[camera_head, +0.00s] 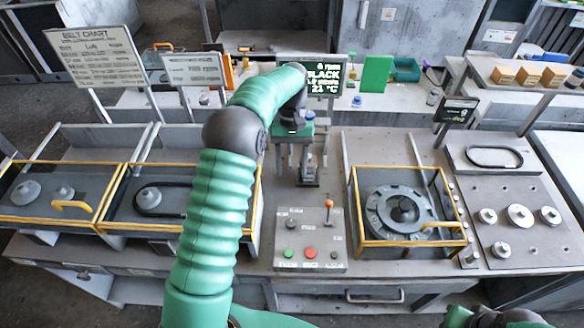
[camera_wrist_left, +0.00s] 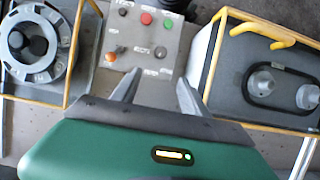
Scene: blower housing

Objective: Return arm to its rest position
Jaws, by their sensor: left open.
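My left arm reaches up from the bottom of the head view, left of centre. My left gripper (camera_head: 300,162) points down above the middle of the bench, behind the control box (camera_head: 308,240). In the left wrist view the fingers of my left gripper (camera_wrist_left: 157,90) are spread with nothing between them. The control box (camera_wrist_left: 146,40) with its red and green buttons lies beyond the fingertips in that view. At the bottom right of the head view, green and dark parts of my right arm show, but no fingers.
Yellow-framed housings stand left (camera_head: 60,205) and centre-left (camera_head: 122,205). A yellow-framed round fixture (camera_head: 400,210) stands right of the control box. A panel with knobs and a belt (camera_head: 495,157) lies farther right. Signs (camera_head: 95,57) and a display (camera_head: 326,78) stand along the back.

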